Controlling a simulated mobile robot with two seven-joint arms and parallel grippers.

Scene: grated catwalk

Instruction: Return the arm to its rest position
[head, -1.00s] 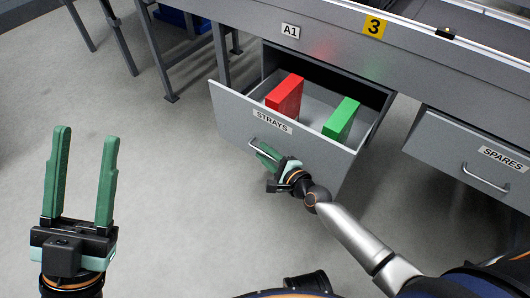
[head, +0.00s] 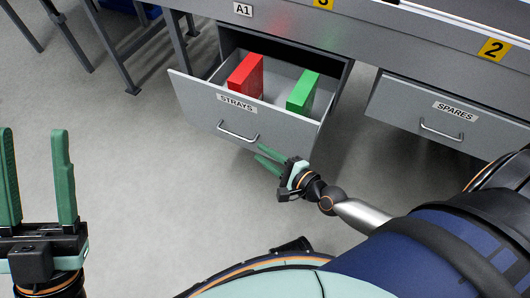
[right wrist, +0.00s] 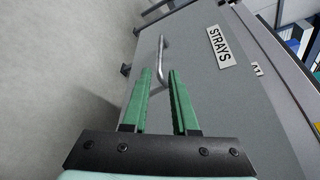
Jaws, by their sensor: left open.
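My right gripper (head: 262,152) is open and empty, in front of the grey STRAYS drawer (head: 197,108). The drawer is pulled out, and its bar handle (head: 238,133) lies just left of my right fingertips, apart from them in the head view. In the right wrist view, the green fingers of my right gripper (right wrist: 160,72) point at the drawer front with the handle (right wrist: 163,50) ahead of them. My left gripper (head: 34,133) is open and empty, upright at the left edge over the floor.
A red block (head: 246,77) and a green block (head: 302,92) stand inside the open drawer. The SPARES drawer (head: 405,110) to the right is shut. The bench edge (head: 380,40) runs above both drawers. Clear floor (head: 130,170) lies left of the drawer.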

